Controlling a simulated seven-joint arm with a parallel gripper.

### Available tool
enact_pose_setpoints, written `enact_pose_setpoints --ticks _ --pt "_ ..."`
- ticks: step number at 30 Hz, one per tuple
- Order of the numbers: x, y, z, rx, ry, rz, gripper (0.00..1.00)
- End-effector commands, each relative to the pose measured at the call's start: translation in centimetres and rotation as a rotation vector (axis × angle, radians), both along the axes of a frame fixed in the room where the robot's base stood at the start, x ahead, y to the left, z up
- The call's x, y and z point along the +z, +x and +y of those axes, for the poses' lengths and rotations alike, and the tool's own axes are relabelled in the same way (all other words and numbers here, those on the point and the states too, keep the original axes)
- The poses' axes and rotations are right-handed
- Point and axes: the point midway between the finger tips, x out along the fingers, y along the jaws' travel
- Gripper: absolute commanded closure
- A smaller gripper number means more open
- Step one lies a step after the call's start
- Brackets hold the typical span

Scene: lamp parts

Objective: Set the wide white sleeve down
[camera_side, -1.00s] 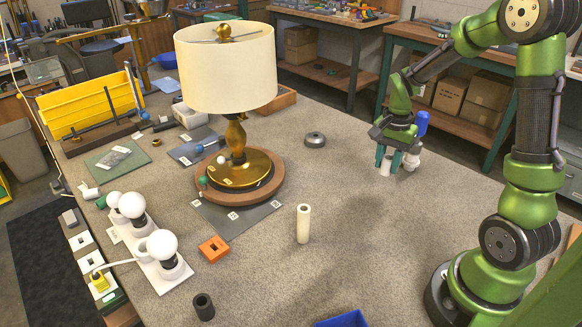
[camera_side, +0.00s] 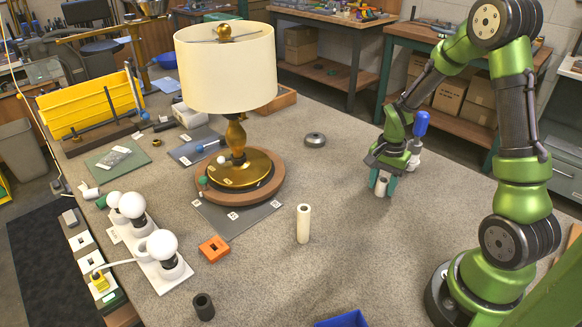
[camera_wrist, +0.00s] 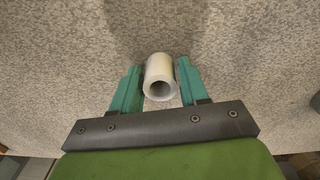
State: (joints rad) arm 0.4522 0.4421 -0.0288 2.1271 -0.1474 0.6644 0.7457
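The wide white sleeve (camera_side: 381,188) is upright between the green fingers of my gripper (camera_side: 382,184), at the right of the bench in the side view. In the wrist view the sleeve (camera_wrist: 160,76) shows its round open end, with one finger close against each side of my gripper (camera_wrist: 161,74). The fingers look shut on it. The sleeve's lower end is at or just above the bench top; I cannot tell if it touches.
A slim cream tube (camera_side: 303,223) stands on the bench left of my gripper. The lamp (camera_side: 238,150) stands further left. A grey disc-shaped part (camera_side: 315,140) lies behind. A blue bin (camera_side: 342,319) is at the front edge. The bench around the sleeve is clear.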

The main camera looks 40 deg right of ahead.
Motion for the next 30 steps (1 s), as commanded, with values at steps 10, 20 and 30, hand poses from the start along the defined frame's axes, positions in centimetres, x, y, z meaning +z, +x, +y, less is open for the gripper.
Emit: enact_pose_setpoints --ticks 10,20,30 --pt "0.1 0.0 0.0 0.000 0.000 0.000 0.41" --pt "4.4 0.2 -0.1 0.001 -0.004 -0.007 0.41" --pt "10.9 0.1 0.0 0.000 -0.002 -0.003 0.41"
